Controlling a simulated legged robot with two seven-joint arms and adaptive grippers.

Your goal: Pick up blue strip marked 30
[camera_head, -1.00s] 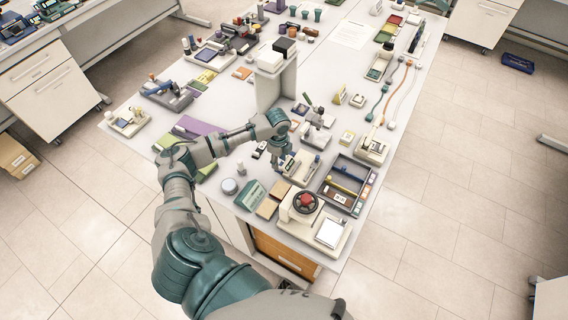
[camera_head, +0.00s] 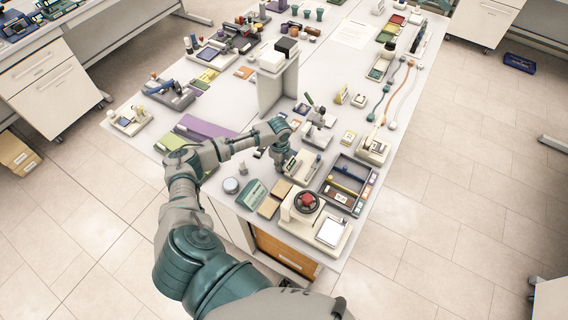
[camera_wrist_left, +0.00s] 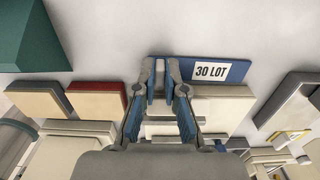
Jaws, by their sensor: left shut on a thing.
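The blue strip (camera_wrist_left: 236,72) with a white label reading "30 LOT" shows in the wrist view, level, at the far end of my left gripper's fingers. My left gripper (camera_wrist_left: 162,74) is shut on the strip near its left end; the labelled part sticks out to the right. In the head view my left gripper (camera_head: 281,160) is over the table's near part, by a cream tray-like block (camera_head: 302,168). There the strip is too small to make out. My right gripper is not in view.
A grey compartment tray (camera_head: 347,185) stands right of the gripper. A device with a red knob (camera_head: 307,202), tan blocks (camera_head: 269,207) and a green box (camera_head: 251,193) stand nearer the front edge. A tall grey stand (camera_head: 277,90) rises behind. The surroundings are crowded.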

